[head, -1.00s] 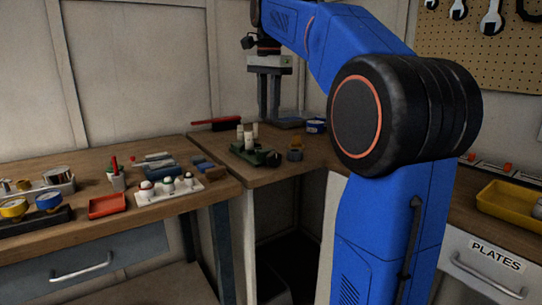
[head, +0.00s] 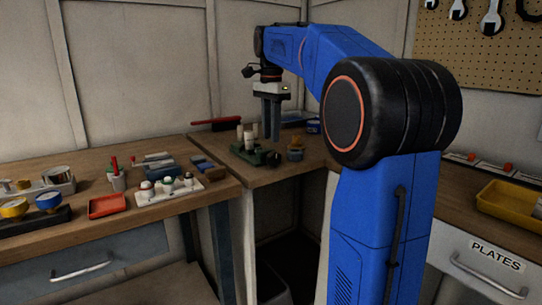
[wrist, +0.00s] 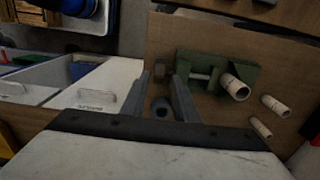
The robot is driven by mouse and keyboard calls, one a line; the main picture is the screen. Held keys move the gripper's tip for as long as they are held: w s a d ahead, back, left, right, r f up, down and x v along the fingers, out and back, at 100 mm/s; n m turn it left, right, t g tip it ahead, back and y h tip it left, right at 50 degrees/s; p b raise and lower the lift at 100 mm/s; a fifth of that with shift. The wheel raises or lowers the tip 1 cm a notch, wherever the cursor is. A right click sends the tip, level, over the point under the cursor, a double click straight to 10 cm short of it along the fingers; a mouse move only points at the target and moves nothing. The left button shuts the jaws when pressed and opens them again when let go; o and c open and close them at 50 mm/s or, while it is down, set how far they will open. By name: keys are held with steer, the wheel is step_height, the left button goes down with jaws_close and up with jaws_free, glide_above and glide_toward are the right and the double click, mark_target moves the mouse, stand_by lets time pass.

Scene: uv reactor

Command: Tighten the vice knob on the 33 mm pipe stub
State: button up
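A green vice (head: 258,155) stands on the corner bench, with several pale pipe stubs (head: 249,140) at it. In the wrist view the vice (wrist: 215,70) is right of my gripper, and one stub (wrist: 236,88) lies against its jaws. Two more stubs (wrist: 274,106) (wrist: 260,128) stand farther right. My gripper (head: 272,137) points down above the vice's right end. I cannot tell whether that piece is the vice knob or whether the fingers touch anything.
A red-handled brush (head: 215,122) lies at the back. The left bench holds a red tray (head: 107,206) and a white holder (head: 168,192).

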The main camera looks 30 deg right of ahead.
mark_target(271, 153)
step_height(271, 153, down, 8)
stand_by(0.4)
jaws_close()
